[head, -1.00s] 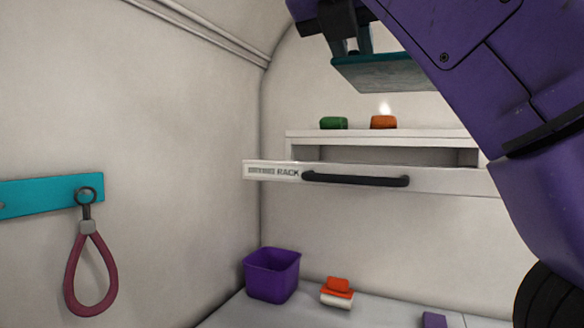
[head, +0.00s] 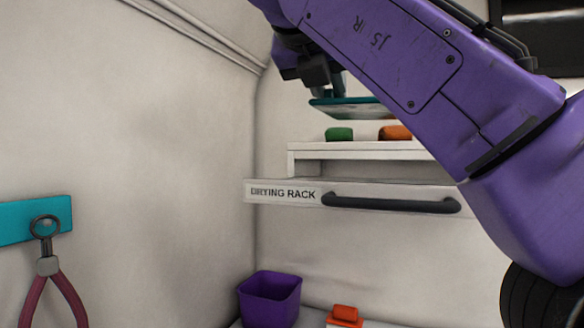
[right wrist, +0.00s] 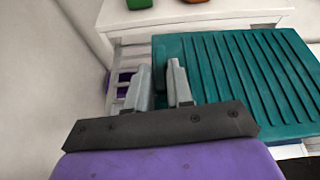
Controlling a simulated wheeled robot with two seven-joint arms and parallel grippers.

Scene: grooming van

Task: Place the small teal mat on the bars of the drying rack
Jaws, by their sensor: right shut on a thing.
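The small teal mat (head: 348,107) is held in my right gripper (head: 333,90), above the drying rack (head: 390,190) and clear of it in the head view. In the right wrist view the ribbed mat (right wrist: 235,80) extends right from the jaws (right wrist: 163,78), gripped near its left edge. The rack is pulled out, with a dark handle (head: 390,204) on its labelled front. Some pale rack bars (right wrist: 132,60) show left of the mat in the wrist view; the mat hides the others. My left gripper is not in view.
A green item (head: 339,134) and an orange item (head: 395,132) sit on the white shelf (head: 350,151) above and behind the rack. A purple bin (head: 270,299) and an orange-and-white item (head: 345,316) stand below. A teal wall strip (head: 22,220) holds a maroon loop (head: 66,298) at left.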

